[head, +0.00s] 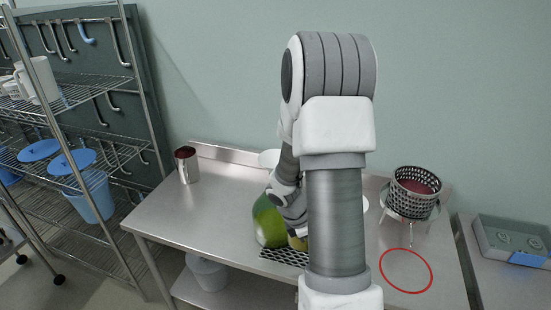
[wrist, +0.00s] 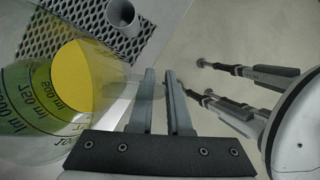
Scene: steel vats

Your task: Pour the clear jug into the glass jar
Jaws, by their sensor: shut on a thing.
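The clear jug (wrist: 25,65) fills the left of the wrist view, its upside-down ml marks showing over green, with a yellow area beside them. My gripper (wrist: 172,75) has its two fingers close together beside the jug. It is shut on the jug, though the gripped part is not clear. In the head view a rounded green body (head: 268,224), which looks like the jug's contents, shows left of my arm. My arm hides my gripper there. I cannot make out the glass jar; my arm covers much of the middle of the table.
A perforated mat (head: 283,256) lies on the steel table (head: 225,222). A steel can (head: 187,166) stands at its back left. A black mesh basket (head: 398,196) on a stand and a red ring (head: 406,271) are at the right. A wire rack (head: 75,95) stands left.

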